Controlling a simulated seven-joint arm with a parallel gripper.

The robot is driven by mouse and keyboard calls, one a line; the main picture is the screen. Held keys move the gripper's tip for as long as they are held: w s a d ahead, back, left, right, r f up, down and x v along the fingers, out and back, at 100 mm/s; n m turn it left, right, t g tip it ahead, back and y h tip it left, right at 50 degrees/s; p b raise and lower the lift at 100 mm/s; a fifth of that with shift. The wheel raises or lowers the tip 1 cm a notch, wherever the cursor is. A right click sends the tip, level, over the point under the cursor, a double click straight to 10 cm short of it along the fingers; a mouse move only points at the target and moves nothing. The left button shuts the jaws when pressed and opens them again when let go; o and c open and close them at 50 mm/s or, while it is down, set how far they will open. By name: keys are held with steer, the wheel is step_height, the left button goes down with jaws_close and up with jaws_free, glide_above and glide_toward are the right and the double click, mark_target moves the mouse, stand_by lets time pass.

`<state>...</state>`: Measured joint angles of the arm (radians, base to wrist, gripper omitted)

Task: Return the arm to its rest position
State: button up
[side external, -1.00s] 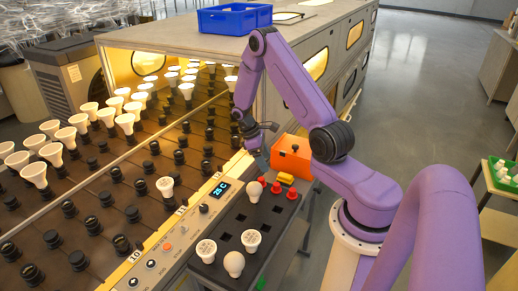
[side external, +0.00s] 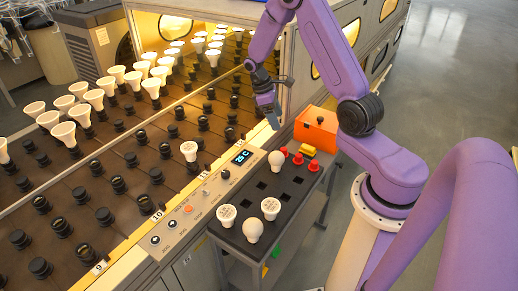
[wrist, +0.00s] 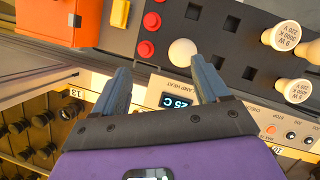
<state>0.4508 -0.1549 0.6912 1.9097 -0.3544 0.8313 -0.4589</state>
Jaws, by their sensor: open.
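My gripper (side external: 272,116) hangs at the front edge of the burn-in rack, by the orange box and the back end of the black bulb tray. In the wrist view my gripper (wrist: 166,82) has its two fingers spread apart with nothing between them. My purple arm is bent and raised above the tray side.
The black tray (side external: 238,213) holds several white bulbs and red knobs (side external: 298,159). An orange box (side external: 316,128) stands behind it. The rack (side external: 120,150) has many black sockets, several with white bulbs. Floor at the right is clear.

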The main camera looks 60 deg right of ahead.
steer(key=s+a+r+n+t, duration=0.1)
steer(key=s+a+r+n, duration=0.15)
steer(key=a+r, duration=0.45)
steer(key=s+a+r+n+t, duration=0.1)
steer(key=s+a+r+t, duration=0.15)
steer(key=a, duration=0.95)
steer(key=s+a+r+n+y, duration=0.1)
steer(key=s+a+r+n, duration=0.1)
steer(key=s, duration=0.8)
steer(key=s+a+r+n+y, duration=0.1)
steer(key=s+a+r+n, duration=0.1)
steer(key=s, duration=0.7)
steer(key=shift+s+a+r, duration=0.35)
steer(key=shift+a+r, duration=0.2)
steer(key=shift+a, duration=0.6)
